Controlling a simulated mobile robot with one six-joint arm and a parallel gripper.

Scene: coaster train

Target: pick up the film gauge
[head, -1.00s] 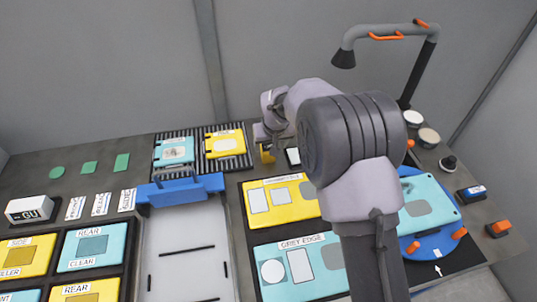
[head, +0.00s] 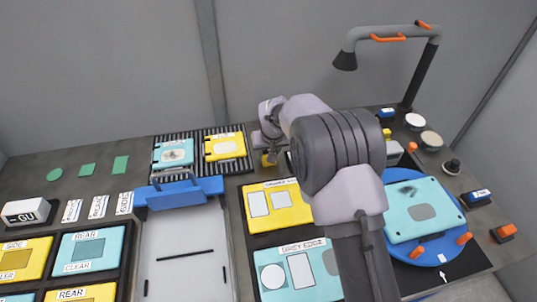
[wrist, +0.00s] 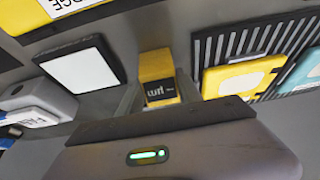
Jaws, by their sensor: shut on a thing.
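The film gauge appears to be the small yellow block with a dark lettered face (wrist: 158,78) in the wrist view. My gripper (wrist: 157,97) is shut on it, with a grey finger on each side. In the head view only a bit of yellow (head: 268,160) shows at my gripper (head: 268,152), just right of the rack with the yellow panel. My arm hides much of the area beside it. I cannot tell whether the block is clear of the table.
A white square pad with a black frame (wrist: 82,62) lies beside the gauge in the wrist view. Ribbed racks (head: 203,165) hold a cyan and a yellow panel. A blue turntable (head: 447,252) bears a cyan panel. A lamp (head: 425,70) stands at the back right.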

